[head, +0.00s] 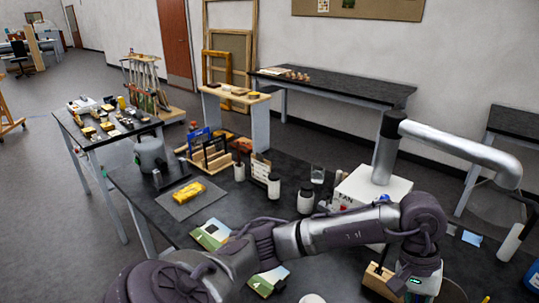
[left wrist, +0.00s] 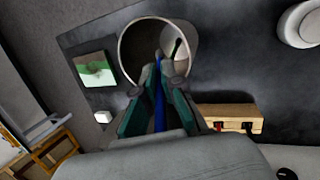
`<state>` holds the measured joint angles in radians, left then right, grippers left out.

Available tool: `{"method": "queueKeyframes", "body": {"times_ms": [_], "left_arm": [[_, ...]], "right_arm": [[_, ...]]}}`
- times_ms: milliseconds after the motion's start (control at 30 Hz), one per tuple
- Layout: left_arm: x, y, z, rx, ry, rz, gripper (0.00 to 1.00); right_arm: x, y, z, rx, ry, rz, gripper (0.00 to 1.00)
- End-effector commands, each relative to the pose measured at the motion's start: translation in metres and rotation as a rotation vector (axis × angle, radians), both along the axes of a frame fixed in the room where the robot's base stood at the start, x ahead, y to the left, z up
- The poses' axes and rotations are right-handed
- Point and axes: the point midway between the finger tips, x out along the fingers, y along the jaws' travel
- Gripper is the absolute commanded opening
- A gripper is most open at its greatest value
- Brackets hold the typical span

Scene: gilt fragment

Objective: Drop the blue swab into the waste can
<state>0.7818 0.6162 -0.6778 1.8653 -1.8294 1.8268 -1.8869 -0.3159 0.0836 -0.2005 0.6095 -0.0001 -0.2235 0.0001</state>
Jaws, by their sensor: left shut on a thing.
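My left gripper (left wrist: 161,78) is shut on the blue swab (left wrist: 159,106), whose thin blue shaft shows between the green-sided fingers in the left wrist view. The waste can (left wrist: 128,42) appears as a wide grey round opening beyond the fingertips. The fingertips overlap the lower part of this opening. A dark-tipped slender thing (left wrist: 178,47) shows within the can's opening. The swab's far end is hard to make out. In the head view my left arm reaches across to the lower right, and its fingers and the swab cannot be made out there. My right gripper is not in view.
A wooden block (left wrist: 233,112) with red and black pieces lies beside the fingers. A green and white card (left wrist: 95,68) and a white round thing (left wrist: 300,24) flank the can. In the head view, a yellow object (head: 188,192) and a white box (head: 355,187) stand on the dark table.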

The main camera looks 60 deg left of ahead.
Motion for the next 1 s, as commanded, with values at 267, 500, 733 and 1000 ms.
{"method": "queueKeyframes", "body": {"times_ms": [267,500,733,1000], "left_arm": [[0.000,0.000,-0.002,0.000,0.000,0.000,0.00],[0.000,0.000,-0.002,0.000,-0.001,0.000,0.36],[0.000,0.000,-0.001,0.000,-0.001,0.000,0.36],[0.004,0.010,0.027,0.001,-0.006,0.003,0.36]], "right_arm": [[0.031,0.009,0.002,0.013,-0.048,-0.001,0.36],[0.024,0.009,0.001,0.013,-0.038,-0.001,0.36],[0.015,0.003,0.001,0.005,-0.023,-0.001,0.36],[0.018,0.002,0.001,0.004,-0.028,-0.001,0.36]]}}
